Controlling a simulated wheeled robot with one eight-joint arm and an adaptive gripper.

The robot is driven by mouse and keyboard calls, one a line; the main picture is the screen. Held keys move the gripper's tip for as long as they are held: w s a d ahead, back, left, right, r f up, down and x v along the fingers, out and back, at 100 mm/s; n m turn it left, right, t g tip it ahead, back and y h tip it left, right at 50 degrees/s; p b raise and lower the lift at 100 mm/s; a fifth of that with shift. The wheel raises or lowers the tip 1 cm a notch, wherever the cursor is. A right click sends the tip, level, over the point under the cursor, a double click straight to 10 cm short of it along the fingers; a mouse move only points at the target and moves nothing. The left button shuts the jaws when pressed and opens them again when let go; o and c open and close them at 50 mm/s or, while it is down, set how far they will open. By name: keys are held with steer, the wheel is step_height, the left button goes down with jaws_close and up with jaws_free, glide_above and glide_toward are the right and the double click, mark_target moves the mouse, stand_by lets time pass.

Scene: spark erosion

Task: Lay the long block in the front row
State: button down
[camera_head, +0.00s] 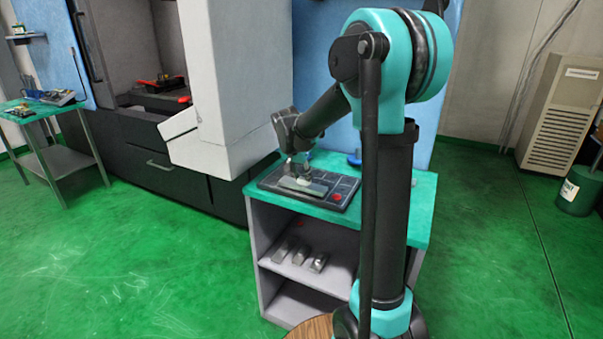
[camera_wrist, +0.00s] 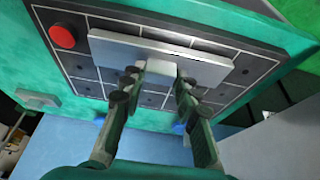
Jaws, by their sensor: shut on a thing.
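The long block is a flat grey metal bar (camera_wrist: 115,45) in the wrist view, and it also shows in the head view (camera_head: 303,187). It lies over the dark tray (camera_wrist: 75,62), along the row of cells at the top of the wrist picture, slightly askew to the white grid lines. In the head view this is the tray's (camera_head: 347,187) front side. My gripper (camera_wrist: 162,68) is shut on the middle of the block, at a paler part. I cannot tell whether the block's underside touches the tray. The gripper is small in the head view (camera_head: 299,170).
A red round knob (camera_wrist: 62,37) sits at a tray corner. The tray is on a green-topped cabinet (camera_head: 405,220); three metal pieces (camera_head: 300,257) stand on its lower shelf. A machine's white panel (camera_head: 228,75) rises close left. A blue object (camera_head: 354,159) stands behind the tray.

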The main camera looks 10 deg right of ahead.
steer(key=shift+f, duration=0.2)
steer(key=c, duration=1)
jaws_free()
steer(key=shift+c, duration=0.2)
step_height(320, 180, up, 11)
